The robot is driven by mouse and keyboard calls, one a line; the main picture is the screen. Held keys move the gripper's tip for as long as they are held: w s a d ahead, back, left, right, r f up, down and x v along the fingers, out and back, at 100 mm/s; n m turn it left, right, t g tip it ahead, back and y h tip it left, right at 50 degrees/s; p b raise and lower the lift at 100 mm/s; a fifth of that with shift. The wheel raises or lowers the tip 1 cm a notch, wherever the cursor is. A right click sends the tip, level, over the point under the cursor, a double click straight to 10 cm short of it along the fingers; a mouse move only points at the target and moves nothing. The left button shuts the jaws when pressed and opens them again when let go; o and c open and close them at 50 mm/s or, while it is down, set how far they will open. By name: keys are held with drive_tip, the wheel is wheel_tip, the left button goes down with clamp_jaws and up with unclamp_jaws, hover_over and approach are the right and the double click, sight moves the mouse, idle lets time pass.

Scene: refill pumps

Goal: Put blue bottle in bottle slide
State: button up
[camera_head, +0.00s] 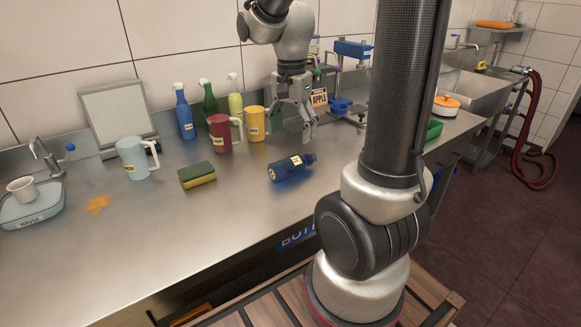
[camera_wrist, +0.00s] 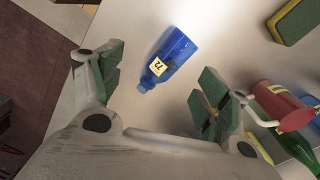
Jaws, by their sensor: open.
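A blue bottle (camera_head: 290,168) with a yellow label lies on its side on the steel counter (camera_head: 150,235), near the counter's front edge. In the wrist view the same blue bottle (camera_wrist: 170,55) lies beyond the fingertips, its neck pointing toward the gap between them. My gripper (camera_head: 306,128) is open and empty, above and behind the bottle in the head view. Its green-padded fingers show in the wrist view (camera_wrist: 160,85). A blue sign (camera_head: 297,238) with partly hidden lettering is below the counter's front edge, partly covered by my arm.
A sponge (camera_head: 197,175), a red mug (camera_head: 220,133), a yellow mug (camera_head: 254,123) and a pale blue mug (camera_head: 133,158) stand left of the bottle. The counter front is mostly clear.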

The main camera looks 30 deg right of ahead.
sight(288, 158)
drive_tip(key=w+f+m, duration=0.1)
drive_tip(key=f, duration=0.1)
drive_tip(key=w+f+m+g, duration=0.1)
drive_tip(key=f+m, duration=0.1)
drive_tip(key=w+f+m, duration=0.1)
drive_tip(key=f, duration=0.1)
drive_tip(key=shift+w+d+m, duration=0.25)
drive_tip(key=shift+d+m, duration=0.05)
drive_tip(key=shift+d, duration=0.1)
drive_tip(key=f, duration=0.7)
drive_tip(key=shift+s+f, duration=0.25)
drive_tip(key=shift+s, duration=0.05)
drive_tip(key=c, duration=1.3)
